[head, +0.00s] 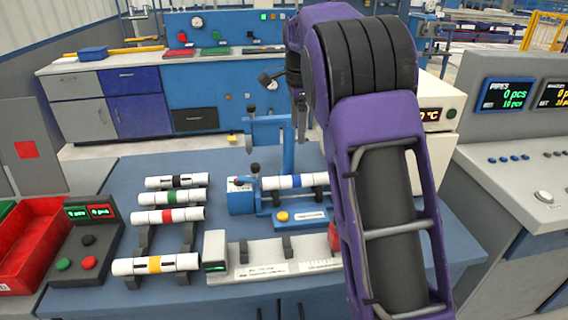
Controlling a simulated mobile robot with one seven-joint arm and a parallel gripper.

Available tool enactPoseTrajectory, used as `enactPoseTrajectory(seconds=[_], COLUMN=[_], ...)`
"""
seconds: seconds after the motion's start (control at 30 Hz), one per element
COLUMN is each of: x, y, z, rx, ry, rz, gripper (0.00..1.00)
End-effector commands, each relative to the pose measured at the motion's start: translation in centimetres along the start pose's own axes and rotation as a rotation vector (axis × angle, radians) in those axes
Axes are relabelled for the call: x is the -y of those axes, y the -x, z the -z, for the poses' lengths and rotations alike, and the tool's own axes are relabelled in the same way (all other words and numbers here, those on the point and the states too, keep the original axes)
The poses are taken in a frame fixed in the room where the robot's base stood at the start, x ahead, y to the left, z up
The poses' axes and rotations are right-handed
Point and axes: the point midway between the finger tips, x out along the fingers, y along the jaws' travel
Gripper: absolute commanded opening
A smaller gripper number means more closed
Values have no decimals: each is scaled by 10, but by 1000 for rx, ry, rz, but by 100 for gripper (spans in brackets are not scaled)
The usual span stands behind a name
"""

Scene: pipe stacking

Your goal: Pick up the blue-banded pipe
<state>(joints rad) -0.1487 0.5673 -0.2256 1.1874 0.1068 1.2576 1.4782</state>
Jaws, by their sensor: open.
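The blue-banded pipe (308,181) is white and lies level in a blue fixture (241,202) on the middle of the bench.
White pipes with black (161,184), green (154,198), red (151,216) and yellow (126,266) bands lie on a rack at left. A blue post (288,145) rises behind the fixture. A red bin (28,240) and a button box (85,245) stand far left.

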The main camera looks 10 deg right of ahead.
Motion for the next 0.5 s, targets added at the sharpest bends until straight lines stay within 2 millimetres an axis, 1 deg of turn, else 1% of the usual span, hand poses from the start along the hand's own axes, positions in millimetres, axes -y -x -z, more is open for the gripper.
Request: enactPoseTrajectory(seconds=[0.03, 0.17, 0.5], x=[-4, -7, -10], y=[-7, -24, -97], z=[-1, -4, -5], rx=[16, 28, 25], ry=[-23, -40, -36], rz=[-24, -43, -40], gripper=[84, 84, 84])
